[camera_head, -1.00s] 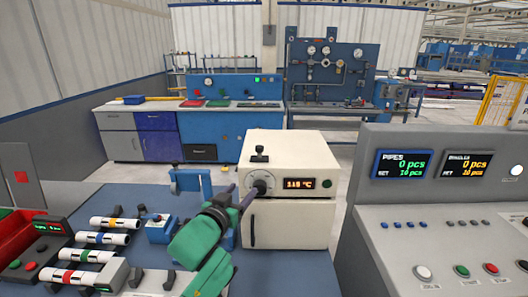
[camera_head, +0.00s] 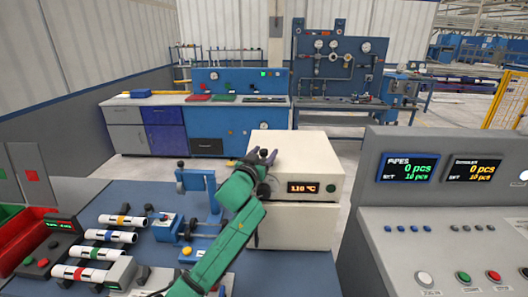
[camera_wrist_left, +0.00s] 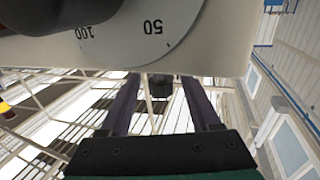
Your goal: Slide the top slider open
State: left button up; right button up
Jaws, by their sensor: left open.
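The cream oven-like box (camera_head: 318,155) stands at the centre of the head view, with a lit temperature display (camera_head: 303,187) on its front. My left gripper (camera_head: 262,156) is at the top front edge of the box and hides the black top slider there. In the left wrist view the slider's black knob (camera_wrist_left: 161,86) shows between the two dark fingers of my open left gripper (camera_wrist_left: 160,95). I cannot tell whether the fingers touch it. My right gripper is out of view.
A blue clamp-like fixture (camera_head: 197,181) stands left of the box on the blue table (camera_head: 310,268). Several banded pipes (camera_head: 110,236) lie at the left. A grey control console (camera_head: 440,215) stands at the right. Free floor lies behind the box.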

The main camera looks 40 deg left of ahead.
pick_arm(q)
jog(key=shift+f, duration=0.1)
grip_shut()
dwell(1.2)
